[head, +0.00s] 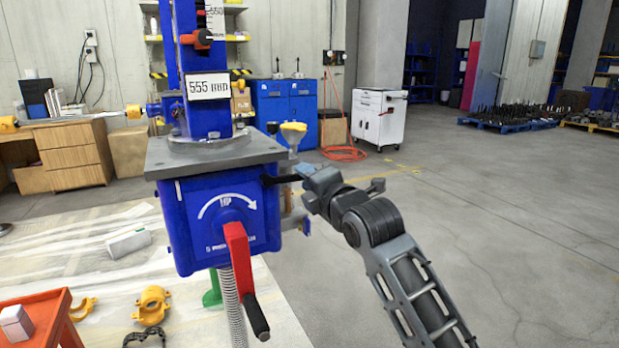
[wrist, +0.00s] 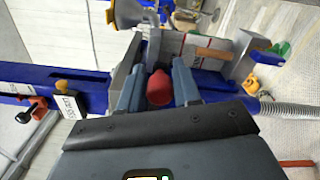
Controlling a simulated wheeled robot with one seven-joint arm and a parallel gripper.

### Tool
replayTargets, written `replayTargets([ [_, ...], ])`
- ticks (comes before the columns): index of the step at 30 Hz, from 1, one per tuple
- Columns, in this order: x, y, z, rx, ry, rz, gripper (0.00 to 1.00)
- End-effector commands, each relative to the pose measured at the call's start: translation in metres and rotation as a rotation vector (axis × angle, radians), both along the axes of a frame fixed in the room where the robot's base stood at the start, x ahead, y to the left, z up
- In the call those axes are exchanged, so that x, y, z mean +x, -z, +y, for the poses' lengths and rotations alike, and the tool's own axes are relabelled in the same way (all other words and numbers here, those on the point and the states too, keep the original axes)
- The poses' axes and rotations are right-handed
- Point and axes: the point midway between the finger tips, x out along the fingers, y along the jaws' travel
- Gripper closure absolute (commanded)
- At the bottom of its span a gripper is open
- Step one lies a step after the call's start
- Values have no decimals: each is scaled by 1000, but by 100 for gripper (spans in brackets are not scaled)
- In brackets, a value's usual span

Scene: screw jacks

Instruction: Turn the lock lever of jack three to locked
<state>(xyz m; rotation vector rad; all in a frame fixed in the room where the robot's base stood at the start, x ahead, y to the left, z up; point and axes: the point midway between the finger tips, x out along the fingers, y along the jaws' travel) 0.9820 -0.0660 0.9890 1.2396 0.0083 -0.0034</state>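A blue screw jack (head: 185,225) with a grey top plate (head: 215,152) and a "555 mm" sign (head: 208,86) stands left of centre in the head view. Its number is not readable. My gripper (head: 283,179) is at the jack's right side, just below the plate. In the wrist view a red knob (wrist: 158,88), apparently the lock lever's end, lies between the two fingers of my gripper (wrist: 158,92). The fingers look open around it, with narrow gaps; contact is unclear. The rest of the lever and its position are hidden.
A red crank (head: 238,258) with a black handle hangs on the jack's front. A yellow funnel-shaped cup (head: 293,130) stands just behind my gripper. A grey bracket (wrist: 250,55) projects from the jack's side. Open floor (head: 510,220) lies to the right.

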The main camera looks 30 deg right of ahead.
Motion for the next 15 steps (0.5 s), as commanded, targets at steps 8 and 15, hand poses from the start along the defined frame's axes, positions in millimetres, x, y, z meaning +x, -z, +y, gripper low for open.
replayTargets([
  [8,0,-2,-1,2,1,-6,52],
  [15,-8,-2,-2,3,2,-6,52],
])
